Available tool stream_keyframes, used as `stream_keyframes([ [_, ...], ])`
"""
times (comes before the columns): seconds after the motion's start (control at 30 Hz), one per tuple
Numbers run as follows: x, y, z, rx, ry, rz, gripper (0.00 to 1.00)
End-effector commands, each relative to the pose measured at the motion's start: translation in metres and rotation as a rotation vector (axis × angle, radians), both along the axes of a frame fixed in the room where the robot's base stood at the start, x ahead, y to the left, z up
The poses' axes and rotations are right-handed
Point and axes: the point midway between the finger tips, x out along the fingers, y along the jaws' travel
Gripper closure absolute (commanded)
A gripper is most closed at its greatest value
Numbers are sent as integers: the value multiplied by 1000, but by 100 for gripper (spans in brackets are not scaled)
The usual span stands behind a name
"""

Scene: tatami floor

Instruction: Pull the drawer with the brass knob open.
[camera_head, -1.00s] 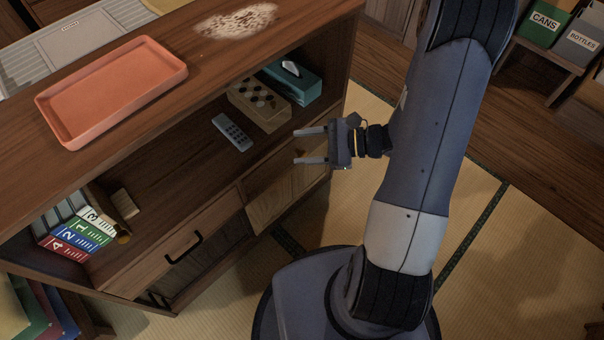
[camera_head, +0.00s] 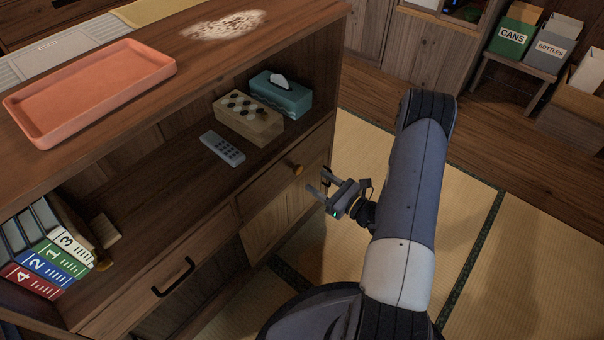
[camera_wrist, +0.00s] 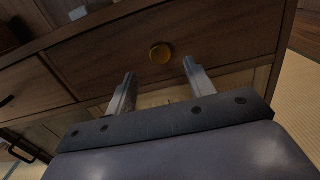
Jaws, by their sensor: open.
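The drawer (camera_head: 265,186) with the brass knob (camera_head: 298,169) is in the right half of the wooden cabinet, under the open shelf, and looks closed. My gripper (camera_head: 320,187) is open and empty, just in front of the drawer and a little below and right of the knob. In the wrist view, the brass knob (camera_wrist: 160,53) shows on the drawer front (camera_wrist: 215,42), beyond and slightly above the gap between the two fingertips (camera_wrist: 159,68). The fingers do not touch the knob.
The drawer beside it has a black handle (camera_head: 174,277). A remote (camera_head: 222,148), a patterned box (camera_head: 247,119) and a tissue box (camera_head: 283,95) stand on the shelf. Numbered binders (camera_head: 52,262) are at left. An orange tray (camera_head: 88,90) is on top.

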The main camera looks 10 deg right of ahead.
Motion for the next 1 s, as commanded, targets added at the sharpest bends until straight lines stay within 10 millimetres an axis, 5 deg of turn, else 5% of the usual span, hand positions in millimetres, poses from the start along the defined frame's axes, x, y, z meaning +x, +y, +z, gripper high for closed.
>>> stream_keyframes([
  [0.4,51,38,-1,-1,-2,3,49],
  [0.83,57,42,0,0,0,1,50],
  [1.0,57,42,0,0,0,1,64],
])
